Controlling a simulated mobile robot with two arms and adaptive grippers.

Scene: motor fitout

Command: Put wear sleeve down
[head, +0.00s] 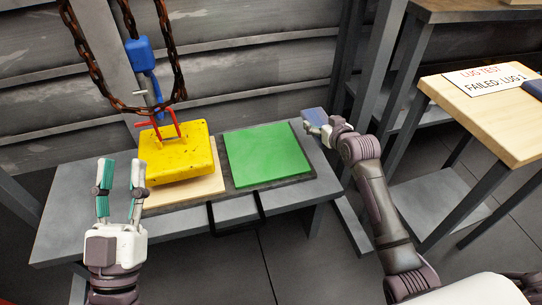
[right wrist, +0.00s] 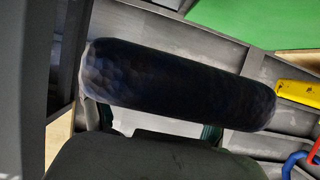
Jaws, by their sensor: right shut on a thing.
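The wear sleeve looks like a thick dark cylinder (right wrist: 180,85) lying across the right wrist view. In the head view it appears as a small bluish piece (head: 314,115) at the right end of the grey bench. My right gripper (head: 326,127) is shut on it and holds it near the bench's right back corner. I cannot tell whether the sleeve touches the bench. My left gripper (head: 120,177) is open and empty over the left part of the bench, left of a yellow block.
The grey bench (head: 66,212) carries a green pad (head: 266,157) and the yellow block (head: 178,155) on a wooden board (head: 195,190). A blue hook (head: 140,55) and rusty chains (head: 92,62) hang above the block. A wooden table (head: 500,120) with a sign (head: 490,78) stands right.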

